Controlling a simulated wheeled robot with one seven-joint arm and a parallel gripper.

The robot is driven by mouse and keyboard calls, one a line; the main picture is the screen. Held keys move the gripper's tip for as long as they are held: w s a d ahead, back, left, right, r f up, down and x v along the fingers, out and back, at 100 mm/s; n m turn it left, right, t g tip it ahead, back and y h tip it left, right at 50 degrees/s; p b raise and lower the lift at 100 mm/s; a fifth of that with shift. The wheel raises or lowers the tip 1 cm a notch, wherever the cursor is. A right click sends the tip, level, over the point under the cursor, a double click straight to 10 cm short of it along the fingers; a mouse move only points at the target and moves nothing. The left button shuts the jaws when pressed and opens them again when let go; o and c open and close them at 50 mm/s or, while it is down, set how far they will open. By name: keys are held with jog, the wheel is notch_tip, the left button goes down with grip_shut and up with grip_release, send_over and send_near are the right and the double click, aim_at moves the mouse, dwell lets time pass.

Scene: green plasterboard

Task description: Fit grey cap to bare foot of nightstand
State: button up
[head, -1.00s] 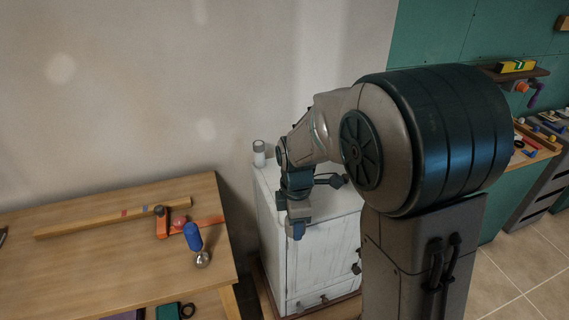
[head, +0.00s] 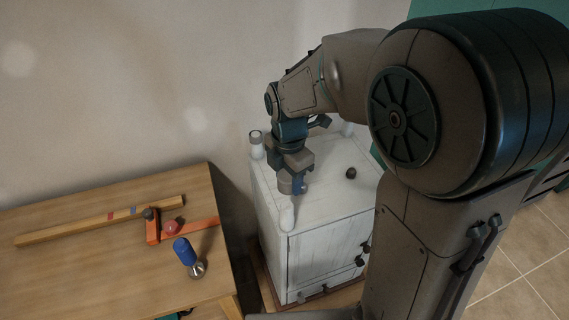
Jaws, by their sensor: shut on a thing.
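The white nightstand (head: 322,250) stands with its feet pointing up. Its near left foot (head: 287,214) is a bare white peg. The back left foot (head: 256,146) shows a greyish top. Another white foot (head: 347,129) shows at the back right, partly behind my arm. My gripper (head: 292,186) is shut on the grey cap (head: 285,184), which is partly hidden by the fingers. The cap appears just above the near left foot; the exact gap between them is hard to tell.
A dark ball-like knob (head: 351,173) sits on the nightstand's upturned face. My arm hides the right side.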

aim_at(287, 205)
jog(key=shift+s, duration=0.25)
jog(key=shift+a, duration=0.2)
jog(key=shift+f+b, duration=0.1)
jog(key=shift+b, duration=0.2)
jog(key=shift+d+f+b, duration=0.1)
jog(key=shift+f+b, duration=2.1)
jog(key=shift+f, duration=0.45)
jog(key=shift+f, duration=0.2)
jog(key=shift+f+b, duration=1.9)
jog(key=shift+f, duration=0.1)
jog(key=o, duration=1)
jog(key=shift+o, duration=0.2)
